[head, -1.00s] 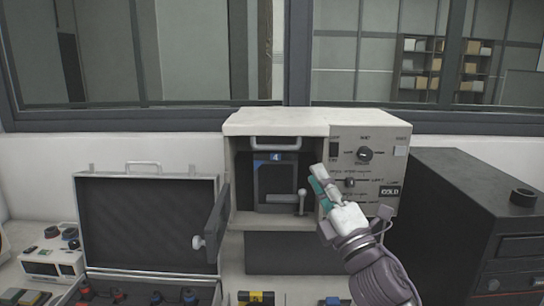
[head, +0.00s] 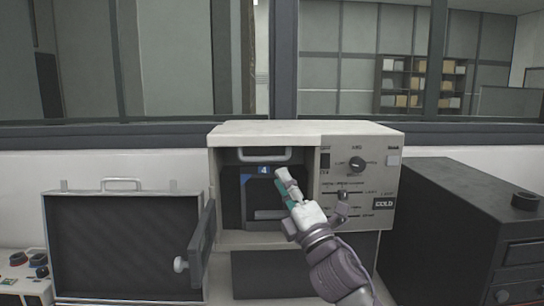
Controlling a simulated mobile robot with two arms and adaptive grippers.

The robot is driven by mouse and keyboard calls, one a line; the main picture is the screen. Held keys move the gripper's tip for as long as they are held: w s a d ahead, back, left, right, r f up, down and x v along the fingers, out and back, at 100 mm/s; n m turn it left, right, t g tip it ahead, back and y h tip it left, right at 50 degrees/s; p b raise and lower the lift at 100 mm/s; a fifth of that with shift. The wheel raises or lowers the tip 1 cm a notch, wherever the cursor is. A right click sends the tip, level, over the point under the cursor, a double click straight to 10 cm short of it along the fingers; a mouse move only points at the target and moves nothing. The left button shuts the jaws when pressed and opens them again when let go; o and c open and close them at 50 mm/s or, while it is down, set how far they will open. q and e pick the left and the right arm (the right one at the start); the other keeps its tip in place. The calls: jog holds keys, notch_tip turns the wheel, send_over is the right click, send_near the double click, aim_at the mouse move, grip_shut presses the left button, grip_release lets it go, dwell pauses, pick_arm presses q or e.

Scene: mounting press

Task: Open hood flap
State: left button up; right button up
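A cream mounting press (head: 360,140) stands on the bench with its front opening facing me. Its small dark door (head: 202,245) is swung out to the left, with a round light knob. Inside the opening is a dark framed panel (head: 232,200) with a blue label marked 4; a pale bar handle (head: 263,155) is above it. I cannot tell which part is the hood flap. My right gripper (head: 280,178) is in front of the opening, overlapping the panel's right side. Its fingers look close together, but their gap is unclear. My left gripper is out of view.
An open case (head: 123,245) with a dark lining stands left of the press. A dark cabinet (head: 460,215) stands close on the right. The press's control face (head: 358,185) has a dial and sliders. A window frame (head: 160,135) runs behind.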

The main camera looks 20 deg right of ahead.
aim_at(271, 160)
jog(key=p+x, duration=0.1)
jog(key=x, duration=0.4)
jog(key=shift+w+r, duration=0.2)
jog(key=shift+w, duration=0.15)
jog(key=shift+w+a+r, duration=0.1)
jog(key=shift+w, duration=0.3)
grip_shut()
jog(key=shift+p, duration=0.3)
